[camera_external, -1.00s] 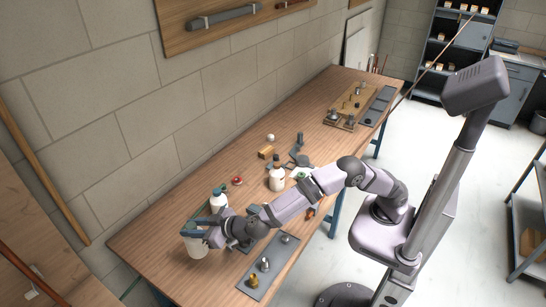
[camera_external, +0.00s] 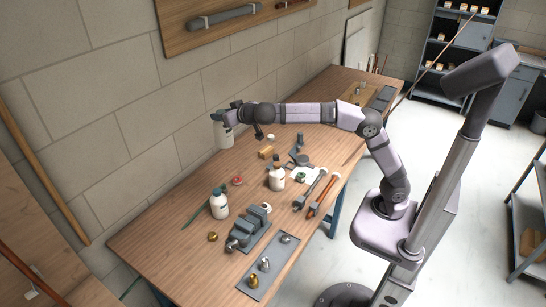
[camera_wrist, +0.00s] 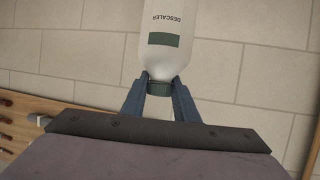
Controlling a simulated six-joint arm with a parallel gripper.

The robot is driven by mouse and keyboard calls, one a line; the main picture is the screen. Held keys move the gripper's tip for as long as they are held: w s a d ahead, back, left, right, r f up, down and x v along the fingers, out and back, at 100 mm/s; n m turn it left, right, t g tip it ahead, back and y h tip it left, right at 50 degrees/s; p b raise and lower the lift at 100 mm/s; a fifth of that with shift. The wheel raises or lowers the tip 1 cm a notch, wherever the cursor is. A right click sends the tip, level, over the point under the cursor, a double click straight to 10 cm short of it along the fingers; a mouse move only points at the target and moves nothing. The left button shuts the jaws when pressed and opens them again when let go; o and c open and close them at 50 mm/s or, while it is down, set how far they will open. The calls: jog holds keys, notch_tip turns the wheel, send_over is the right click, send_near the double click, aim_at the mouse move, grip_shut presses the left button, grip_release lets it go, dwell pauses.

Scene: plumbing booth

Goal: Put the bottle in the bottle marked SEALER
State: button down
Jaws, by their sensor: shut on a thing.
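My gripper (camera_external: 222,115) is shut on the neck and cap of a white bottle (camera_external: 224,135), held upright in front of the wall. In the wrist view, this bottle (camera_wrist: 162,50) reads DESCALER, with a green label patch, between the two blue fingers (camera_wrist: 160,95). A white bottle with a dark cap (camera_external: 277,180) stands mid-table. Another white bottle with a dark top (camera_external: 219,207) stands nearer the front left. Their labels are too small to read, so I cannot tell which, if either, is marked SEALER.
A grey vise (camera_external: 249,230) is on the near part of the workbench (camera_external: 165,232), beside a tray of fittings (camera_external: 265,272). Wrenches (camera_external: 312,188), a yellow block (camera_external: 266,152) and a red ring (camera_external: 237,181) lie around. The wall is close behind the held bottle. The bench's left end is mostly clear.

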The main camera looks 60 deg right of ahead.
jog(key=s+d+r+m+h+p, duration=0.1)
jog(key=s+d+h, duration=0.15)
jog(key=d, duration=0.45)
jog(key=s+d+r+m+h, duration=0.1)
jog(key=s+d+r+m, duration=0.15)
jog(key=d, duration=0.55)
jog(key=s+d+f+b, duration=0.1)
jog(key=s+d+f, duration=0.1)
jog(key=f, duration=0.8)
jog(key=s+d+f+g+b, duration=0.1)
jog(key=s+f, duration=0.4)
jog(key=f, duration=0.6)
jog(key=shift+s+d+f+g+h, duration=0.15)
jog(key=shift+d+g+h, duration=0.2)
jog(key=shift+d, duration=0.2)
jog(key=shift+f, duration=0.15)
jog(key=c, duration=1.4)
grip_release()
jog(key=shift+m, duration=0.25)
